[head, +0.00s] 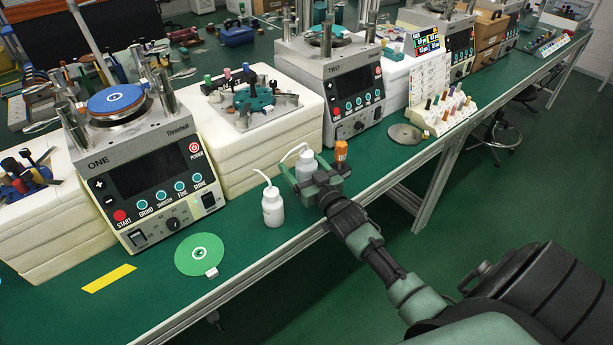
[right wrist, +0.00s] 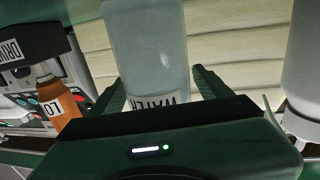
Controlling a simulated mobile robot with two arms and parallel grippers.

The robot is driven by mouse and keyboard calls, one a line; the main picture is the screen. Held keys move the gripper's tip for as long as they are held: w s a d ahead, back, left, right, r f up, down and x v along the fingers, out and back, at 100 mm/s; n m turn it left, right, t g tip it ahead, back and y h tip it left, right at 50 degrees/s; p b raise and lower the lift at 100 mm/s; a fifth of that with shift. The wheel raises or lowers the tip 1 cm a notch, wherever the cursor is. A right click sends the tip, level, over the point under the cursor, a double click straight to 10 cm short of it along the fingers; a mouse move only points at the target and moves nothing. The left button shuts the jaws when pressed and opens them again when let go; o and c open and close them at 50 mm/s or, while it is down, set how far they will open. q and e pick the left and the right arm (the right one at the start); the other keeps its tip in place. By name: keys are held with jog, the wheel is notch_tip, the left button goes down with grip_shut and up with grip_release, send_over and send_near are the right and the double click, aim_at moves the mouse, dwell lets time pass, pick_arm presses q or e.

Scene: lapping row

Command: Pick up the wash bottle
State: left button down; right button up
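A white wash bottle with a bent spout (head: 306,163) is at the bench's front edge, between the fingers of my right gripper (head: 317,184). In the right wrist view its translucent body (right wrist: 150,55), with a WATER label, sits between the two fingers (right wrist: 160,88). The fingers are close to its sides; whether they press on it is unclear. Its base is hidden in the head view. A second white bottle with a bent spout (head: 273,207) stands to the left; its label is too small to read. My left gripper is not in view.
An orange bottle (head: 341,152) stands close to the right of my gripper. Cream blocks (head: 247,150) and lapping machines ONE (head: 140,185) and TWO (head: 345,95) stand behind. A green disc (head: 186,263) and yellow strip (head: 108,278) lie at left on the bench.

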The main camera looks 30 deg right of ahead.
jog(key=c, duration=1.5)
grip_shut()
jog(key=shift+r, duration=0.15)
